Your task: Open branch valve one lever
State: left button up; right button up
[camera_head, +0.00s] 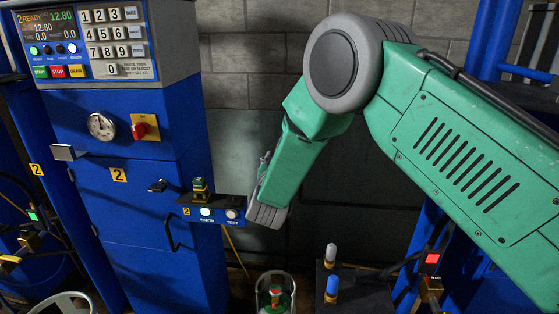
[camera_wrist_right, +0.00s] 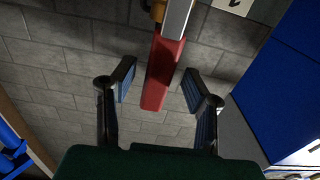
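A long red lever (camera_wrist_right: 161,72) hangs in the upper middle of the right wrist view. Its upper part is pale grey, and a bit of brass-coloured fitting (camera_wrist_right: 158,9) shows at the top edge. My right gripper (camera_wrist_right: 157,83) is open, with one dark finger on each side of the lever and a visible gap to both. I cannot tell how deep the lever sits between the fingers. In the head view my green right arm comes in from the right, and its gripper is mostly hidden behind the wrist. My left gripper is not in view.
A blue cabinet marked 2 (camera_head: 135,200) with a keypad panel (camera_head: 115,42) and gauge (camera_head: 101,126) stands left. A small shelf with buttons (camera_head: 215,212) juts from it. A gas cylinder (camera_head: 273,292) and a dark stand (camera_head: 355,290) are low in front. A grey block wall is behind.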

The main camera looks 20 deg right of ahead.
jog(key=shift+s+a+f, duration=0.1)
jog(key=shift+f, duration=0.05)
jog(key=v, duration=1.1)
jog(key=shift+s+a, duration=0.15)
jog(key=shift+s, duration=0.2)
